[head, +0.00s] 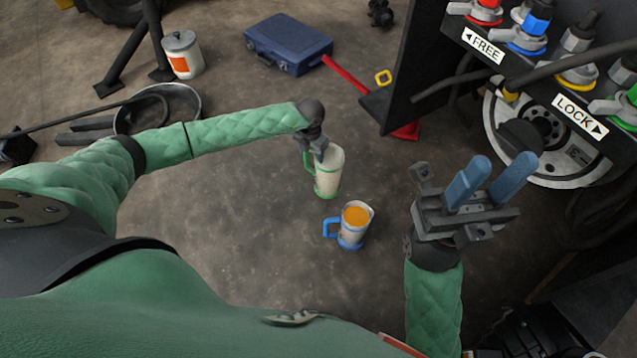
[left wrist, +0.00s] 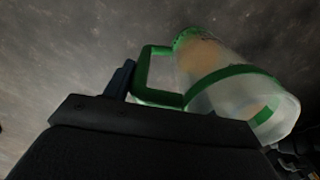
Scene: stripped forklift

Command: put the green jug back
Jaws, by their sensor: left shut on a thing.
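The green jug (head: 331,172) is a pale, see-through jug with a green handle, a green base and a green band. My left gripper (head: 318,152) is shut on it at the handle side. In the left wrist view the jug (left wrist: 235,85) appears tilted, with its green handle (left wrist: 150,75) beside a dark blue finger; the exact grip is partly hidden. I cannot tell whether its base touches the floor. My right gripper (head: 503,165) is at the right, empty, with its two blue fingers apart.
A blue-handled jug with orange contents (head: 352,226) stands on the floor just below the green jug. A blue toolbox (head: 288,45), a white can (head: 182,55) and a round pan (head: 185,100) lie farther back. A lever panel (head: 540,75) is at right. Floor left of the jugs is clear.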

